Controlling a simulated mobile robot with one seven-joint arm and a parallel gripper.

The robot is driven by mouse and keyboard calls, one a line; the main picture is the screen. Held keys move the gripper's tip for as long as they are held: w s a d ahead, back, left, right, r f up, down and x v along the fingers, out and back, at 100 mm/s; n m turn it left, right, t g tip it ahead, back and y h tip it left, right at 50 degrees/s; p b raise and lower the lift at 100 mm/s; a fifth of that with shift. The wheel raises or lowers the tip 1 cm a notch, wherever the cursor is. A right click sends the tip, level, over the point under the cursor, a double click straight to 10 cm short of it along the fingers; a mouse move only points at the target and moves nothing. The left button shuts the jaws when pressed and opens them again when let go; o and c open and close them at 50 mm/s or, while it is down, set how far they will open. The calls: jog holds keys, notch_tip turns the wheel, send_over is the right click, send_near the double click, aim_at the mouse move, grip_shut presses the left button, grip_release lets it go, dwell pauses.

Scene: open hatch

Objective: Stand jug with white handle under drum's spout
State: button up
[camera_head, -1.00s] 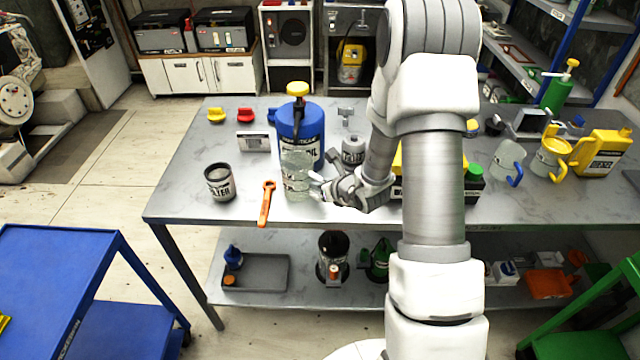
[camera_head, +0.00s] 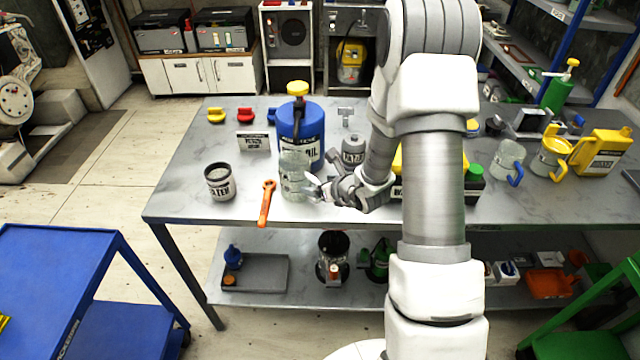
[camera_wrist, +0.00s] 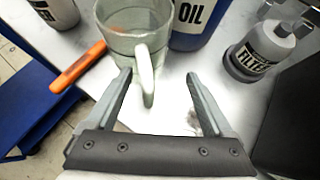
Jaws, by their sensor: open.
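The clear jug (camera_head: 292,182) stands upright on the table, close in front of the blue drum (camera_head: 312,130), which has a yellow cap (camera_head: 298,88). A dark spout (camera_head: 298,114) shows at the drum's front, above and behind the jug. In the wrist view the jug (camera_wrist: 120,18) has its white handle (camera_wrist: 146,80) towards me. My gripper (camera_head: 318,187) is to the right of the jug. In the wrist view my gripper (camera_wrist: 158,74) is open, the handle between its fingers, nearer the left one. The spout is out of the wrist view.
A grey filter bottle (camera_head: 353,150) stands right of the drum. Other jugs (camera_head: 508,160) are at the far right. The table's front left is clear.

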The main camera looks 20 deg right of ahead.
jog(key=p+v, duration=0.1)
jog(key=v, duration=0.6)
dwell(0.8)
jog(key=shift+s, duration=0.1)
dwell(0.3)
